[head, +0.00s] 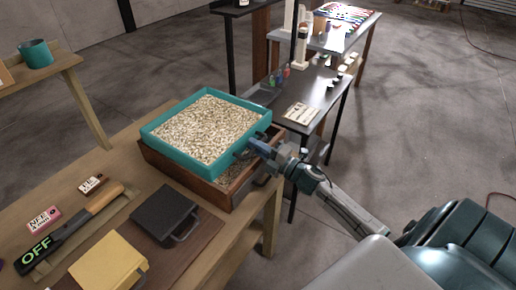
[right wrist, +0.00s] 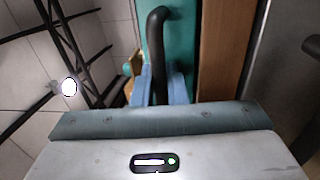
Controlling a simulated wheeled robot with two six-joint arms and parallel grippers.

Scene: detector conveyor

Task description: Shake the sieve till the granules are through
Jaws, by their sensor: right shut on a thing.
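The teal sieve (head: 176,158) is a square frame full of pale granules (head: 205,128). It sits on or just above a brown wooden box (head: 184,181), slightly shifted so the box's front right part shows. Some granules (head: 232,173) lie in that box. My right gripper (head: 254,147) is at the sieve's right side, shut on its handle. In the right wrist view, my right gripper (right wrist: 160,88) has blue fingers on both sides of the dark handle (right wrist: 157,42), beside the teal wall (right wrist: 180,30). My left gripper is not in view.
The wooden table (head: 110,160) also holds a black case (head: 163,214), a yellow case (head: 107,265), a black sign reading OFF (head: 50,240) and small labelled boxes. A teal mug (head: 36,53) stands on another table. A dark table (head: 318,88) with small items stands behind.

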